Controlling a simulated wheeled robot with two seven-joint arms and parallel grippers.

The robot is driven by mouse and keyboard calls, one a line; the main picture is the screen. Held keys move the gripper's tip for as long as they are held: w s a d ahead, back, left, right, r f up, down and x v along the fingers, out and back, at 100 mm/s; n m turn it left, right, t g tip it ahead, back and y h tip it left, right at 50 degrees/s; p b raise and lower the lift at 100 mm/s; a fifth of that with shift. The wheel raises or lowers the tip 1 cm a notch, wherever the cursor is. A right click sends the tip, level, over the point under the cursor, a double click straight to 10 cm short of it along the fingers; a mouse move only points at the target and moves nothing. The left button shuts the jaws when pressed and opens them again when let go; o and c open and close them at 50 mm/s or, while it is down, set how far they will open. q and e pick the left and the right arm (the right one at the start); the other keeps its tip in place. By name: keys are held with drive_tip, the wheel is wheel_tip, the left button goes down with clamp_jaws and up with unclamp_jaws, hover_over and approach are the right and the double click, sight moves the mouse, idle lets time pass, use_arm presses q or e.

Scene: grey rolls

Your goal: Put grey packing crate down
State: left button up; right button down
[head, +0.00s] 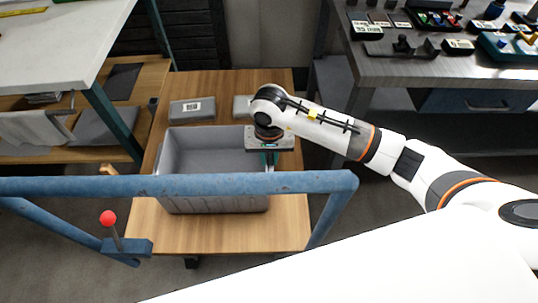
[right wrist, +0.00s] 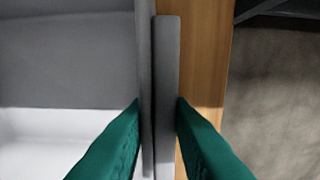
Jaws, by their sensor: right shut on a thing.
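The grey packing crate (head: 190,153) sits on or just over a wooden platform (head: 145,232); I cannot tell if it touches. It looks level and its inside looks empty in the head view. My right gripper (head: 270,160) is at the crate's right wall, seen from above. In the right wrist view its two green fingers (right wrist: 158,120) are shut on the crate's rim (right wrist: 167,60), one finger on each side. The blue rail hides part of the crate's near side. My left gripper is not in view.
A blue rail (head: 200,185) crosses in front of the crate, with a red-knobbed lever (head: 108,218) at left. Two grey blocks, one at the left (head: 191,110) and one at the right (head: 241,106), lie behind the crate. Benches stand at left (head: 60,50) and right (head: 430,50).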

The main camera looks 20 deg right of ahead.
drive_tip(key=c, duration=1.7)
unclamp_jaws()
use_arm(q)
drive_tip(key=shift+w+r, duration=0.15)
use_arm(e)
drive_tip(key=o, duration=0.4)
drive_tip(key=shift+r, duration=0.1)
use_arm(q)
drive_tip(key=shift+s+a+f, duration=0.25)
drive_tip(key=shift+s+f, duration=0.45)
use_arm(e)
wheel_tip(320, 180, up, 12)
drive_tip(key=shift+f, duration=0.1)
